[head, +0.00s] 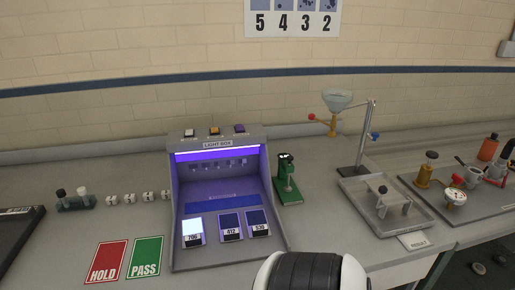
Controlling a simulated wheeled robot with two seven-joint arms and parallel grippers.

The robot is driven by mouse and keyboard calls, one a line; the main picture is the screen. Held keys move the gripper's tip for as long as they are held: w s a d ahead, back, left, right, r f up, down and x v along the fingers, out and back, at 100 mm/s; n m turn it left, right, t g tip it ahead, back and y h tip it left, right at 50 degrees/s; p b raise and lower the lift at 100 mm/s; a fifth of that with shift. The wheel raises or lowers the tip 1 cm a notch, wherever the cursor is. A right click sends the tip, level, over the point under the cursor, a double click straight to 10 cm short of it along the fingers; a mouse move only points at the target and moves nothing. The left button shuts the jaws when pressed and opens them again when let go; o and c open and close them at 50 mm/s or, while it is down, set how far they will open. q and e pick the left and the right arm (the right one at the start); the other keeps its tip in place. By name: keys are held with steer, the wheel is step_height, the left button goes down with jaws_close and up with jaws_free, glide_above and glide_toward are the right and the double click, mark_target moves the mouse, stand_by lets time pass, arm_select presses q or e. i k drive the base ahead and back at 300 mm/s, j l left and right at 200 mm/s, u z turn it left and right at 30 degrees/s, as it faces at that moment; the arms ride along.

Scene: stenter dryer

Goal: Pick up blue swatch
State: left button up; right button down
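The light box (179,222) stands on the bench left of centre, lit violet inside. Three labelled swatches lie in a row near its front: a bright, glowing pale-blue one (192,227) at the left, a dark blue one marked 412 (230,221) in the middle, and another dark blue one (257,217) at the right. The violet light makes their true colours hard to tell. A flat blue strip (222,201) lies behind them. Neither gripper is in view.
A red HOLD card (106,262) and green PASS card (146,257) lie left of the box. A green stand (288,185) is close on its right. Farther right are a funnel stand (367,140) and a metal tray (362,197).

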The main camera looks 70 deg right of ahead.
mark_target(192, 232)
steer(key=l+z, duration=0.1)
steer(key=z, duration=0.4)
steer(key=l+z, duration=0.15)
steer(key=z, duration=0.35)
steer(key=l+z, duration=0.15)
steer(key=z, duration=0.35)
steer(key=k+l, duration=0.15)
steer(key=l, duration=0.25)
steer(key=u, duration=0.05)
